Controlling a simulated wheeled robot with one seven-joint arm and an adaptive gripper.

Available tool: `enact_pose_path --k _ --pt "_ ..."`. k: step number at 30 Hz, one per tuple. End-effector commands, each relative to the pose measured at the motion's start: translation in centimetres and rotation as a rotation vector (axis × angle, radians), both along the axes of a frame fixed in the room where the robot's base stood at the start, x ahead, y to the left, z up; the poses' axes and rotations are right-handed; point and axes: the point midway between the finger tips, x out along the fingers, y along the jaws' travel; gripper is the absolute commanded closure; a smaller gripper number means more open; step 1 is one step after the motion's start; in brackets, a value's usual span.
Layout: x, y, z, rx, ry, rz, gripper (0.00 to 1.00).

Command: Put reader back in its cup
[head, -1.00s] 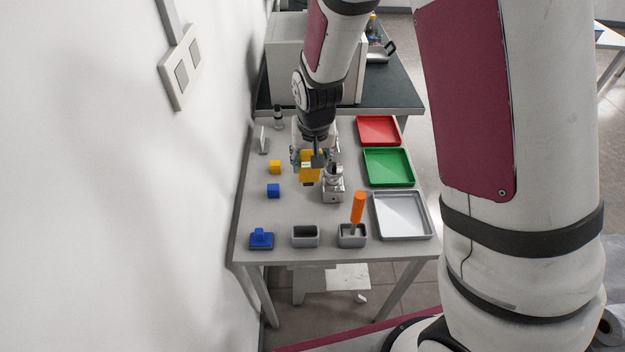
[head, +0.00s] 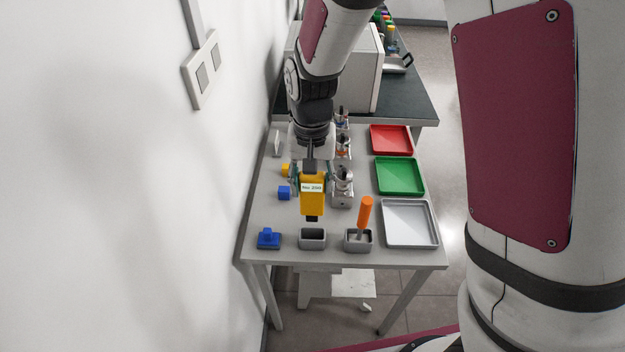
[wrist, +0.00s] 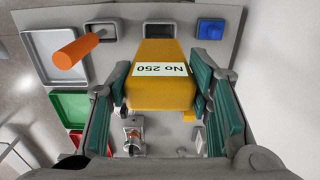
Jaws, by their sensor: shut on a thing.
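The reader is a yellow handheld block (head: 313,203) with a white label and a dark tip pointing down in the head view. My gripper (head: 312,178) is shut on it and holds it above the table. In the wrist view the yellow reader (wrist: 160,92) sits between the green-padded fingers (wrist: 160,88), its label reading No 250. An empty grey cup (head: 312,239) stands on the table at the near edge, just below the reader's tip and apart from it in the head view. The cup's dark opening also shows in the wrist view (wrist: 158,30), beyond the reader.
A grey cup (head: 357,243) holding an orange-handled tool (head: 365,212) stands to the right. A blue knobbed block (head: 268,239) is at left, with a blue cube (head: 284,193) behind. Grey (head: 409,242), green (head: 420,190) and red (head: 411,140) trays line the right side. A wall is at left.

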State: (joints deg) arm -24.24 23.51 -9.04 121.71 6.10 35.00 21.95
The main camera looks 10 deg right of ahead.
Motion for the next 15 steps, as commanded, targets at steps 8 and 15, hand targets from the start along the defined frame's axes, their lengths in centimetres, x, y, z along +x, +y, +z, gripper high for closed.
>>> enact_pose_path --k 8,15 --pt "0.1 0.0 -2.8 -0.001 0.002 0.000 0.78" --pt "0.1 0.0 -4.7 -0.001 0.002 0.001 0.78"
